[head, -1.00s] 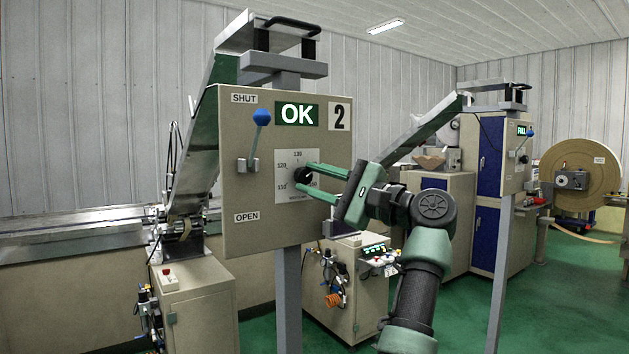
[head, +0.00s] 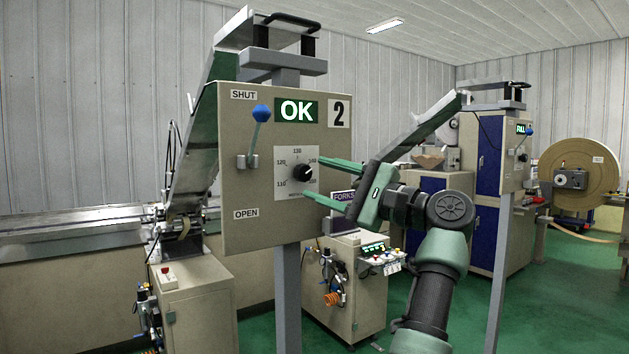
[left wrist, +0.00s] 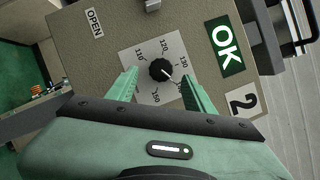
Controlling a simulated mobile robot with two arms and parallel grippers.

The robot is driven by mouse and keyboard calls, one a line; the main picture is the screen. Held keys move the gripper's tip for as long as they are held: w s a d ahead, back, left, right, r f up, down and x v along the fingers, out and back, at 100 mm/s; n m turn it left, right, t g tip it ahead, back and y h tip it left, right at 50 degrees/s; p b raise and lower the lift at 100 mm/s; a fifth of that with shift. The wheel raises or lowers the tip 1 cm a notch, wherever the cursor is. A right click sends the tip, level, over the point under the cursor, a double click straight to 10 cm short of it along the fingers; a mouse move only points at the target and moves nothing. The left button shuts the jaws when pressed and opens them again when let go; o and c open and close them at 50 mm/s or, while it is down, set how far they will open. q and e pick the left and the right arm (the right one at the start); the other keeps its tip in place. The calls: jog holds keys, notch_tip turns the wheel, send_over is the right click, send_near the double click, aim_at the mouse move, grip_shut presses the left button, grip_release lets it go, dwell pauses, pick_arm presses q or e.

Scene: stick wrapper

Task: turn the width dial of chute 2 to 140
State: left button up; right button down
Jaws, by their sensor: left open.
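The chute 2 panel (head: 235,190) carries a black width dial (head: 302,173) on a white scale plate marked 110 to 150. In the left wrist view the dial (left wrist: 160,70) has a white pointer turned toward the side past 130, in the direction of 140. The 140 mark is covered there by a finger, but shows at the plate's upper right in the head view. My left gripper (head: 314,178) is open and empty. My right gripper is in neither view.
A blue-knobbed lever (head: 261,114) sits left of the dial, between SHUT and OPEN labels. A green OK display (head: 296,111) is above the dial. A second chute panel (head: 514,160) reading FULL and a large reel (head: 590,170) stand at right.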

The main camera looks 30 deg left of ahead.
pick_arm(q)
jog(key=d, duration=0.2)
jog(key=d+f, duration=0.1)
jog(key=d, duration=0.2)
jog(key=shift+s+d+b, duration=0.1)
jog(key=shift+s+b, duration=0.05)
jog(key=shift+b, duration=0.15)
